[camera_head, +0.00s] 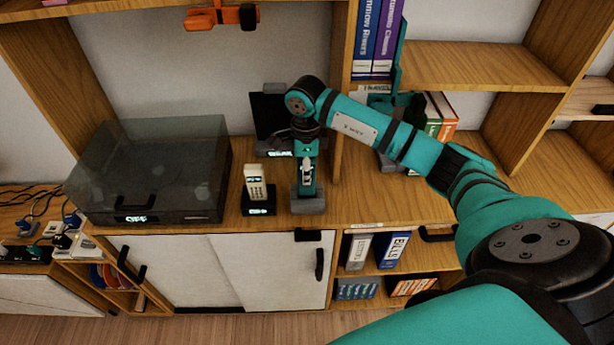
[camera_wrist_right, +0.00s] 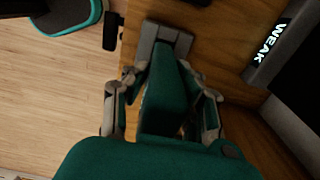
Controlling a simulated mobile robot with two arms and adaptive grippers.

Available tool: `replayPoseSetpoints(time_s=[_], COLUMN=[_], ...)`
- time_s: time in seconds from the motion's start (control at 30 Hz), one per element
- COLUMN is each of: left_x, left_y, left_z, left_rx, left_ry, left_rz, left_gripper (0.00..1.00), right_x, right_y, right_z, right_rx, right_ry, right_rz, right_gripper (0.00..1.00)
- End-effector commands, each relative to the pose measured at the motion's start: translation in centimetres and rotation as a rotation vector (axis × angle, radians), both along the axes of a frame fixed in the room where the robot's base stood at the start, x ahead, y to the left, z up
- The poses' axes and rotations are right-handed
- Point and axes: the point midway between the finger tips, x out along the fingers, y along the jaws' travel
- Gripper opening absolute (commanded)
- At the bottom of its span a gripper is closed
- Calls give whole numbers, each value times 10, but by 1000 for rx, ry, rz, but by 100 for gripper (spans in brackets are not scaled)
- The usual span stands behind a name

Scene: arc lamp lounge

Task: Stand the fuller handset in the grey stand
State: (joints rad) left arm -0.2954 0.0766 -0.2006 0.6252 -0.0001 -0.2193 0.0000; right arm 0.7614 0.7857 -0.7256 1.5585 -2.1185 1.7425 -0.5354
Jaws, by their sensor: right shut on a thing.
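A dark teal handset (camera_wrist_right: 163,95) is between the fingers of my right gripper (camera_wrist_right: 166,75), which is shut on it. The handset's far end meets the grey stand (camera_wrist_right: 150,48) in the wrist view; I cannot tell whether it is fully seated. In the head view the grey stand (camera_head: 308,207) is on the cabinet top, with my right gripper (camera_head: 307,172) directly above it and the handset upright, partly hidden by the fingers. A white handset (camera_head: 254,174) stands in a black stand (camera_head: 258,208) just left. My left gripper is out of view.
A dark smoky-lidded box (camera_head: 150,170) reading OFF stands left. A black device (camera_head: 268,115) with a lit label is behind my gripper; its WEAK label (camera_wrist_right: 270,42) shows in the wrist view. Books (camera_head: 375,40) fill a right compartment. An orange object (camera_head: 222,17) is above.

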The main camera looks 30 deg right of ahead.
Motion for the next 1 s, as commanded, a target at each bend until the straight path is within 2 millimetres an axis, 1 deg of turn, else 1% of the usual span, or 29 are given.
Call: replayPoseSetpoints(time_s=[0.03, 0.1, 0.23, 0.33, 0.47, 0.5, 0.67, 0.83, 1.0], left_x=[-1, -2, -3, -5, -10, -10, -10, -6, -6], left_y=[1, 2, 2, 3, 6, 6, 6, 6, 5], left_z=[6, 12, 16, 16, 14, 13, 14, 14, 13], left_rx=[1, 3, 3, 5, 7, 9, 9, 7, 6], left_ry=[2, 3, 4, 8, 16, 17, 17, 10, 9], left_rz=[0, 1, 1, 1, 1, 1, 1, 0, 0], left_gripper=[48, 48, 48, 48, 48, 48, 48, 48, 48], right_x=[1, 0, 0, -2, -2, -3, -1, 0, 1], right_y=[-5, -3, -3, -3, -2, -2, -2, -3, -3], right_z=[-2, -15, -33, -39, -41, -42, -40, -37, -32], right_rx=[0, 1, 0, -1, 0, 1, 0, 0, -1], right_ry=[5, 7, 6, 10, 13, 15, 9, 5, 1], right_rz=[-3, -1, -1, 0, 1, 1, 1, 0, 0], right_gripper=[0, 0, 0, 0, 0, 28, 48, 48, 48])
